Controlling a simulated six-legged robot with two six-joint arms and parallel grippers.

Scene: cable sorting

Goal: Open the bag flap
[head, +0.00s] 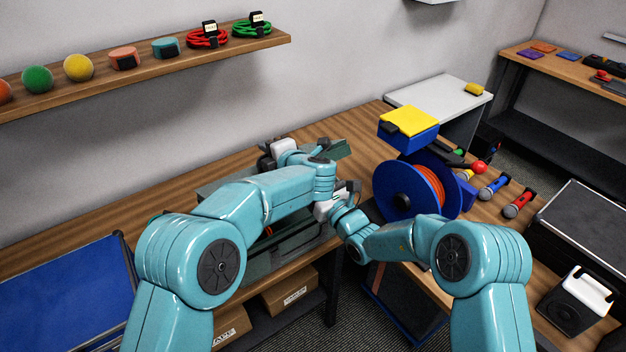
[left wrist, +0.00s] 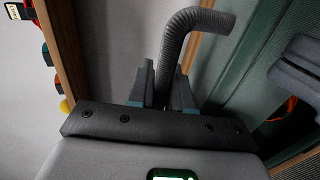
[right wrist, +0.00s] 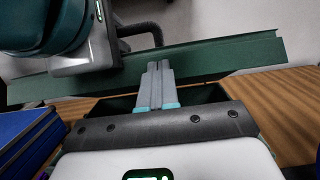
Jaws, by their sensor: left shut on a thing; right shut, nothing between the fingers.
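The dark green bag (head: 285,262) stands on the wooden table, partly hidden behind my arms. Its flap (right wrist: 230,55) is raised and shows as a long green panel in the right wrist view; one corner also shows in the head view. My left gripper (left wrist: 163,88) is shut on the grey ribbed handle (left wrist: 200,20), which curves up out of its fingers. My right gripper (right wrist: 160,82) is shut and empty, its fingertips close to the flap; I cannot tell whether they touch. In the head view its fingertips are hidden by my arms.
A blue cable reel (head: 392,190) with orange cable stands right of the bag. A blue box with a yellow top (head: 409,121) is behind it. Microphones (head: 493,188) lie at the right. A wall shelf (head: 150,64) with balls and cables hangs above left. Cardboard boxes (head: 290,292) are below the table.

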